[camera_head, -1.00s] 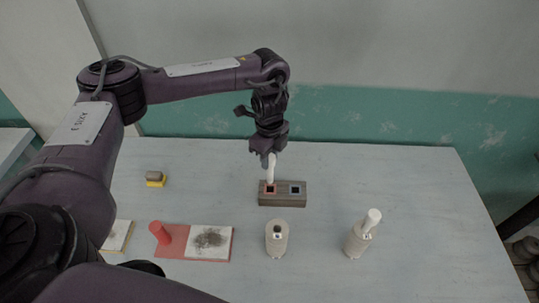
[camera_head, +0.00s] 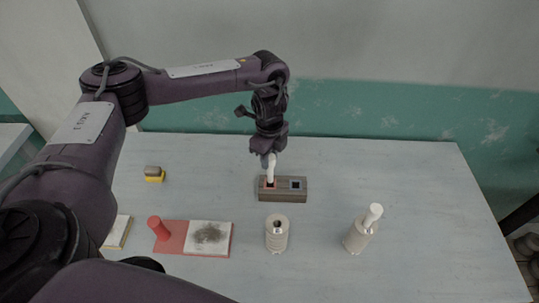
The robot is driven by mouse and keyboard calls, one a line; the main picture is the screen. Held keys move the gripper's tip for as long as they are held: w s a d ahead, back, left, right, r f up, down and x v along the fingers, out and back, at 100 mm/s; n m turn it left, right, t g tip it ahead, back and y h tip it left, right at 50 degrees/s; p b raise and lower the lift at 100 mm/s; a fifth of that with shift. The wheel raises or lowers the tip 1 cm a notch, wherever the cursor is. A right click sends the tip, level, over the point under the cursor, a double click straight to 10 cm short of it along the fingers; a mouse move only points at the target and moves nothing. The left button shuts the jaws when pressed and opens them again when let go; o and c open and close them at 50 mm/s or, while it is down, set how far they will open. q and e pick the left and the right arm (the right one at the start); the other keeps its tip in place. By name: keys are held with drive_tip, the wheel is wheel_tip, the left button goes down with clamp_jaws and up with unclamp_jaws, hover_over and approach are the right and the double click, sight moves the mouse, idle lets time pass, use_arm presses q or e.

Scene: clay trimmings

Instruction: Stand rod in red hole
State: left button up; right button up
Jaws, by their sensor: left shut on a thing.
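My left gripper (camera_head: 268,156) is shut on a white rod (camera_head: 270,170) and holds it upright over the dark block (camera_head: 283,197). The block has a red-framed hole at its left (camera_head: 265,186) and a blue-grey-framed hole (camera_head: 297,185) at its right. The rod's lower end is at the red hole and covers much of it. I cannot tell how far inside it is. My right gripper is not in view.
A pale cylinder with a dark opening (camera_head: 277,236) stands in front of the block. Another cylinder (camera_head: 358,240) at right holds a white rod (camera_head: 373,215). A red board (camera_head: 171,243) with a red peg (camera_head: 158,229) and a yellow-based block (camera_head: 154,175) lie left. The table's right side is clear.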

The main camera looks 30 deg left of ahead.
sight(269, 171)
use_arm(q)
drive_tip(key=shift+f+b, duration=1.75)
drive_tip(key=shift+f, duration=1.45)
drive_tip(key=o, duration=1.1)
drive_tip(key=shift+o, duration=0.2)
wheel_tip(269, 171, up, 7)
drive_tip(key=shift+r+p, duration=0.3)
drive_tip(key=shift+r, duration=0.15)
